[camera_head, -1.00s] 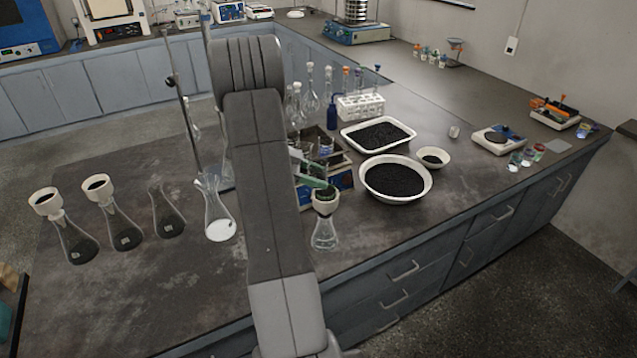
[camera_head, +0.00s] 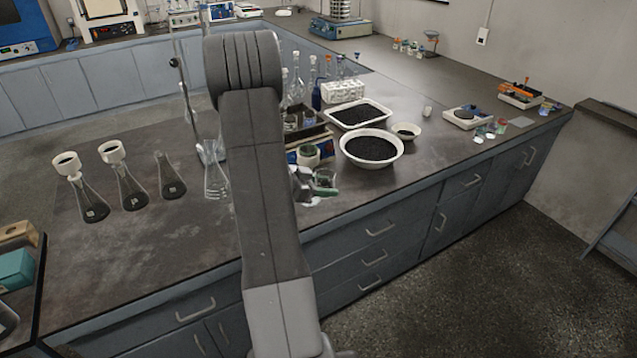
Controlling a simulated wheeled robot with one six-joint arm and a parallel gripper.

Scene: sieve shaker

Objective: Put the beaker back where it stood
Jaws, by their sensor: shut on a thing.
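A clear glass beaker (camera_head: 325,181) shows just right of my arm, near the front edge of the bench and left of a drawer front. My gripper (camera_head: 311,184) is shut on it and holds it about upright; the arm hides part of the gripper. I cannot tell whether the beaker touches the bench.
A white bowl of black grains (camera_head: 372,148) and a white tray (camera_head: 358,115) stand right of the beaker. Several conical flasks (camera_head: 132,190) stand at the left, two with funnels. A stand and a clear flask (camera_head: 217,184) are left of my arm. The right bench (camera_head: 440,160) has free room.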

